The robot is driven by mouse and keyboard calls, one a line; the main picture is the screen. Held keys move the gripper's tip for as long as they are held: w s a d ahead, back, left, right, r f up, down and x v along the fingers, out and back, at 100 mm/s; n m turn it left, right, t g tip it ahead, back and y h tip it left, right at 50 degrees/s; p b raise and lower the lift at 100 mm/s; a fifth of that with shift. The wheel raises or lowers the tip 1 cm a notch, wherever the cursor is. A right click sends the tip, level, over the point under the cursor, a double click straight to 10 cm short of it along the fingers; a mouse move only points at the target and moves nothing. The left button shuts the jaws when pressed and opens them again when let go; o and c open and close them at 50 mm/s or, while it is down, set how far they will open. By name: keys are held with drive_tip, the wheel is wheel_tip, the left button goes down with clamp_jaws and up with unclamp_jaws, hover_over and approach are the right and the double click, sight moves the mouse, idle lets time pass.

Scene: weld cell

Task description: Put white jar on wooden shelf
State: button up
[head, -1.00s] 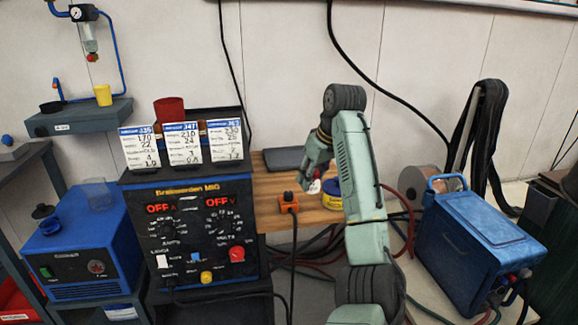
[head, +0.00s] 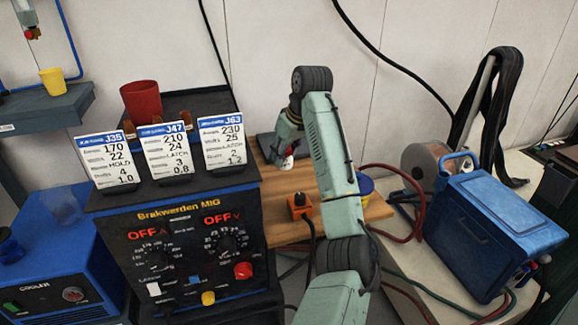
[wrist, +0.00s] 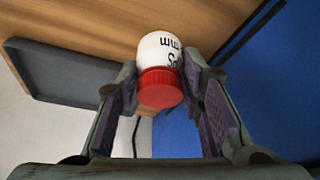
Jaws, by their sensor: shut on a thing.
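A white jar with a red lid (wrist: 161,72) is between the two fingers of my gripper (wrist: 165,92) in the wrist view, with dark lettering on its side. In the head view the jar (head: 288,161) shows as a small white and red patch at the gripper (head: 287,155), partly hidden by the arm. The wooden shelf (head: 278,183) lies below and around the gripper in the head view; its wood also shows in the wrist view (wrist: 110,28). I cannot tell whether the jar touches the wood.
On the shelf are an orange box with a cable (head: 300,206), a dark flat tray (head: 265,146) and a blue and yellow tin (head: 365,187) half behind my arm. The welder (head: 190,240) stands left, with cards and a red cup (head: 141,101). A blue case (head: 495,232) stands right.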

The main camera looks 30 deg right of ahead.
sight(285, 168)
drive_tip(key=shift+f+p, duration=0.35)
drive_tip(key=shift+f, duration=2.3)
drive_tip(key=o, duration=1.3)
drive_tip(key=shift+f, duration=0.1)
drive_tip(key=v, duration=1.2)
drive_tip(key=shift+b, duration=0.45)
